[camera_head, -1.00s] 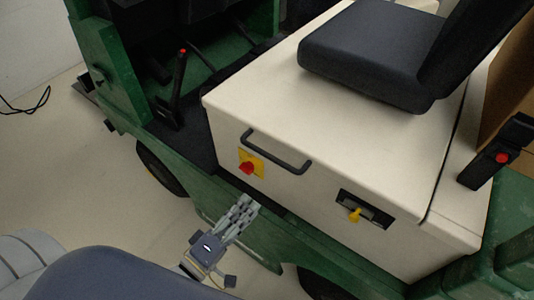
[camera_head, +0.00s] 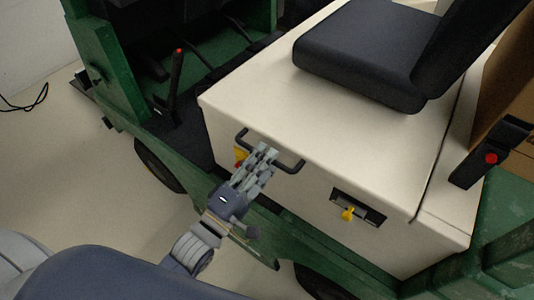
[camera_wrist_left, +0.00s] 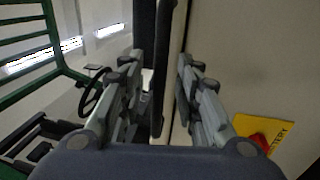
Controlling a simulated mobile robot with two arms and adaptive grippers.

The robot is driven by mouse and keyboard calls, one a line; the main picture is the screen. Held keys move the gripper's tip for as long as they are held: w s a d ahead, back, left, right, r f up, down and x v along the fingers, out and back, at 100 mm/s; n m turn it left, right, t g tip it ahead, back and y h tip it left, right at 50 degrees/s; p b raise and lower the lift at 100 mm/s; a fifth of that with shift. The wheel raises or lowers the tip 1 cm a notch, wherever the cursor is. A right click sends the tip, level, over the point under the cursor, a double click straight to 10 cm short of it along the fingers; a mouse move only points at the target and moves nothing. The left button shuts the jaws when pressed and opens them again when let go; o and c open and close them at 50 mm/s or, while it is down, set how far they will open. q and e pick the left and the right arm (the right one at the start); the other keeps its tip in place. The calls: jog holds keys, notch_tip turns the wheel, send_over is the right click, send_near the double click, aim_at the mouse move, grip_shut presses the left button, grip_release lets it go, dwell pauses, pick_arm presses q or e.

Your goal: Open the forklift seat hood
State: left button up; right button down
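The cream seat hood (camera_head: 265,105) is closed, with the black seat (camera_head: 360,62) on top. Its dark handle (camera_head: 290,166) is on the side facing me, just below the top edge. My left gripper (camera_head: 264,152) is at the handle's middle and covers part of it. In the left wrist view the handle (camera_wrist_left: 163,60) runs upright between the two fingers of the left gripper (camera_wrist_left: 162,95), which stand apart. I cannot tell whether either finger touches it. My right gripper is not in view.
A yellow battery plate with a red switch (camera_wrist_left: 262,140) sits beside the gripper, mostly hidden in the head view. A recessed yellow latch (camera_head: 348,213) is to the right. The green forklift body (camera_head: 262,222) runs below; open floor (camera_head: 80,180) lies left.

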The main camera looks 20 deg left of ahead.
pick_arm(q)
jog(key=shift+w+d+r, duration=0.15)
jog(key=shift+w+d, duration=0.1)
jog(key=shift+w, duration=0.4)
jog(key=shift+c, duration=0.6)
grip_shut()
jog(key=shift+r, duration=0.1)
